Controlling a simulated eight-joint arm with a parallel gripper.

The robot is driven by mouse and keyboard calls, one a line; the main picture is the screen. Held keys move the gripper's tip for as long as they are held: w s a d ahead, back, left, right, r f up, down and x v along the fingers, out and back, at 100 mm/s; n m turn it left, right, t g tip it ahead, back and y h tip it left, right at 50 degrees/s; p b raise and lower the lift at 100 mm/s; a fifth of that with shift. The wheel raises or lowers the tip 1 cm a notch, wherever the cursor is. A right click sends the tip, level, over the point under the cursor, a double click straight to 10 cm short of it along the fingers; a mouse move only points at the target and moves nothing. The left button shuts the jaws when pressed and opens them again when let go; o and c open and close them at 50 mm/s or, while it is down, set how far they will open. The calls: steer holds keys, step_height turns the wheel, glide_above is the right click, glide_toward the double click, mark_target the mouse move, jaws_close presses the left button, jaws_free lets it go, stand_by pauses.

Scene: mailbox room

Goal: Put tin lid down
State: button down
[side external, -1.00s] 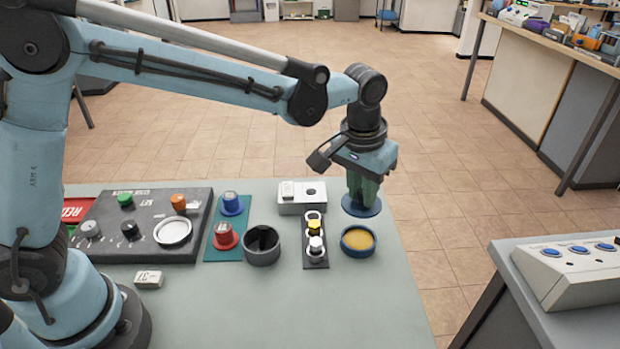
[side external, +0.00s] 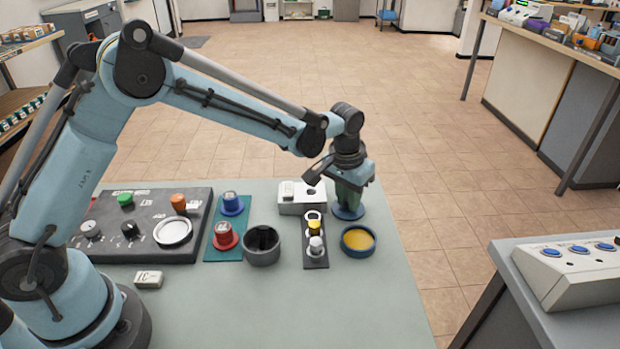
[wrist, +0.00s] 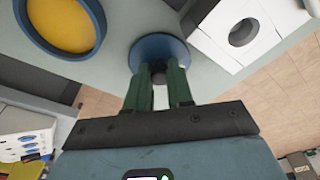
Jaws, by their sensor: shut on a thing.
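The tin lid (side external: 349,213) is a round blue disc with a small dark knob. My gripper (side external: 349,200) points down and is shut on the lid's knob, at the right side of the table. The lid also shows in the wrist view (wrist: 160,50), between and beyond the green fingertips (wrist: 158,75). It is at or very near the table top; I cannot tell if it touches. The open blue tin (side external: 358,241) with yellow contents stands just in front of the lid, apart from it. The tin is at the upper left in the wrist view (wrist: 62,22).
A white box with a round hole (side external: 302,197) stands just left of the lid. A dark strip with yellow and white knobs (side external: 315,257), a dark round cup (side external: 262,245) and a control panel (side external: 150,250) lie further left. The table's right edge is close; its front (side external: 290,310) is clear.

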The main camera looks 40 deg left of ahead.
mark_target(342, 213)
steer(key=c, duration=1)
jaws_free()
steer(key=shift+f, duration=0.1)
step_height(342, 213, up, 12)
steer(key=s, duration=0.2)
steer(key=s+a+r+t, duration=0.2)
steer(key=s+a+r, duration=0.35)
steer(key=s, duration=0.35)
steer(key=s+a+f+t, duration=0.3)
steer(key=s+a+f, duration=0.1)
steer(key=s, duration=0.6)
steer(key=shift+a+f, duration=0.2)
